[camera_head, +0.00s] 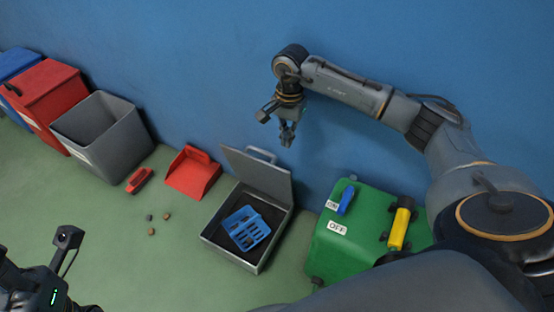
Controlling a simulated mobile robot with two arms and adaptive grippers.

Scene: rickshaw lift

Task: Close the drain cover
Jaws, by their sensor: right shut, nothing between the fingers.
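The drain box (233,257) is a grey metal square set on the green floor near the blue wall. Its grey cover (257,173), with a handle on its top edge, stands raised at the back, leaning toward the wall. A blue slotted grate-like piece (246,228) lies inside on the dark bottom. My right gripper (287,141) hangs above and behind the cover's handle, pointing down, shut and empty, apart from the cover. My left arm shows only in part at the bottom left corner; its fingers are not visible.
Right of the drain stands a green box (343,250) with a blue lever (346,200), an OFF label and a yellow handle (399,229). To the left are a red dustpan (192,172), a red brush (139,180), small brown bits and an open grey bin (103,137).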

